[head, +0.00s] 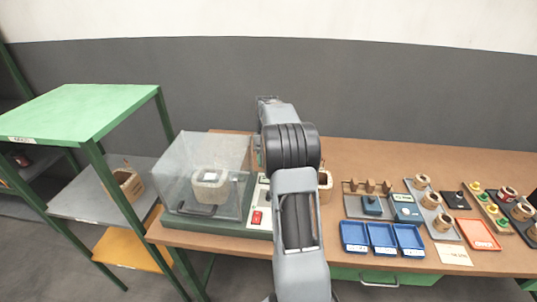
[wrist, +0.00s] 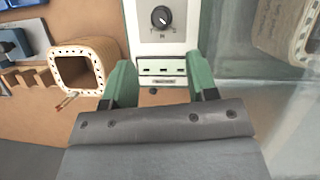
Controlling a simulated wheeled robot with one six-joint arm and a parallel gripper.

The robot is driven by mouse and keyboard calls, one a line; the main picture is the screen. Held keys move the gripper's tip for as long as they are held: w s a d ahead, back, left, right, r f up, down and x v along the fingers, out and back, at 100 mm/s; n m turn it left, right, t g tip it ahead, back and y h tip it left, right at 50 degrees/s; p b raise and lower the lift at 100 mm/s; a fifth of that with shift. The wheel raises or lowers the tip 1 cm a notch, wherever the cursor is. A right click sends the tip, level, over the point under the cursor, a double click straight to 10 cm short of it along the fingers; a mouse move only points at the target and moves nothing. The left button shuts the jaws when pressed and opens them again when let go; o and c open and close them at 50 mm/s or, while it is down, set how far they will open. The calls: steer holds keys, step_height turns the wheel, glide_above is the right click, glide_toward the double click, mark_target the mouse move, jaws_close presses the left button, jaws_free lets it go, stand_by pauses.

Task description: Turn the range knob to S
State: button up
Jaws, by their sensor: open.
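The range knob (wrist: 161,17) is a round black knob with a pale pointer mark, on a light grey panel (wrist: 178,42) at the top of the wrist view. Small letters are printed around its lower side; they are too small to read surely, and so is the pointer's setting. My gripper (wrist: 161,74) is open, its two green fingers spread apart with nothing between them. The knob lies beyond the fingertips, apart from them. In the head view the tester's panel (head: 257,200) is partly hidden by my arm, and the knob cannot be made out.
A clear cover (head: 215,165) encloses a coil (head: 210,187) left of the panel. In the wrist view another coil (wrist: 83,68) stands left of the fingers. Blue trays (head: 382,238) and several coils on boards fill the bench's right side. A green shelf (head: 85,112) stands left.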

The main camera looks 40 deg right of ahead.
steer(key=shift+v, duration=1.2)
